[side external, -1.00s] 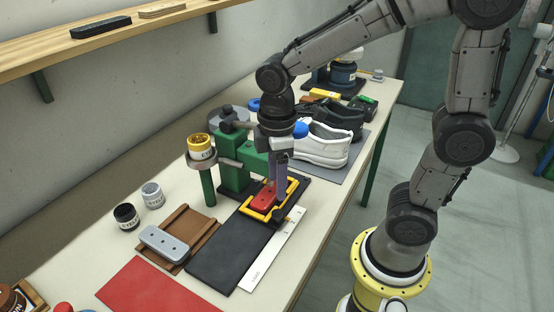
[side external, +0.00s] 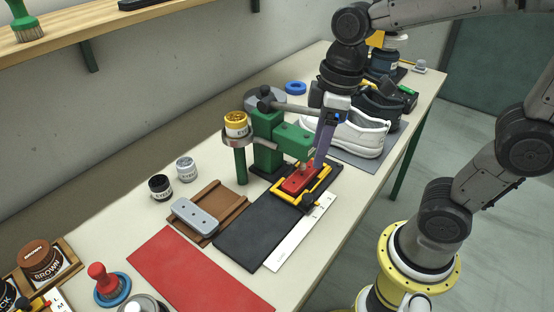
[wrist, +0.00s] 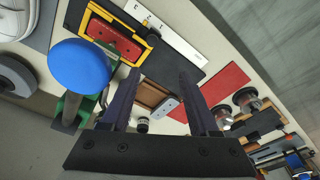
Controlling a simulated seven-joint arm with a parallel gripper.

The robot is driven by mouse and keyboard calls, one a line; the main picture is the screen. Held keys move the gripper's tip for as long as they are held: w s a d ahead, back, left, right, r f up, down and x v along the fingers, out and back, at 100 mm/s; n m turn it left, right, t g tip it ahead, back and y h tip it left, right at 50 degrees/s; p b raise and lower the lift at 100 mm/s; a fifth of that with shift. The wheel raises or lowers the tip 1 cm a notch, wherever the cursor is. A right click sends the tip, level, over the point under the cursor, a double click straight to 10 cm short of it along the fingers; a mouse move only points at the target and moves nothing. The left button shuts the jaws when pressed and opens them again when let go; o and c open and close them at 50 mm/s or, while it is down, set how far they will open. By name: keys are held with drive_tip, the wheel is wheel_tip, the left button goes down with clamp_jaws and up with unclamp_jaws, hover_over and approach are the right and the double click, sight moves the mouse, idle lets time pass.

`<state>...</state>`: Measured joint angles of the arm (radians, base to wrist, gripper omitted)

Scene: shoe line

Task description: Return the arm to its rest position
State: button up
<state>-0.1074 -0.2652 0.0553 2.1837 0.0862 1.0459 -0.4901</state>
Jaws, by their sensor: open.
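My gripper (side external: 322,150) is above the green press (side external: 268,148) at the middle of the table, to the right of its post in the side view. In the wrist view my gripper (wrist: 163,98) shows two dark fingers spread wide with nothing between them. A red block (side external: 300,179) lies in a yellow frame (side external: 318,188) on a black base below the fingers. The red block also shows in the wrist view (wrist: 115,38), apart from the fingers. In the side view the fingers overlap the far part of the frame, so the exact gap is hard to tell.
White shoes (side external: 355,137) and black shoes (side external: 378,105) stand just behind my gripper. A blue knob (wrist: 80,66) is close to the fingers in the wrist view. A gold-topped jar (side external: 236,125) sits in a ring holder. A red mat (side external: 200,272) lies at the front.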

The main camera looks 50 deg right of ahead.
drive_tip(key=s+d+r+m+t+h, duration=0.1)
drive_tip(key=s+d+m+t, duration=0.3)
drive_tip(key=s+m, duration=0.2)
drive_tip(key=shift+s+d, duration=0.15)
drive_tip(key=shift+s, duration=0.8)
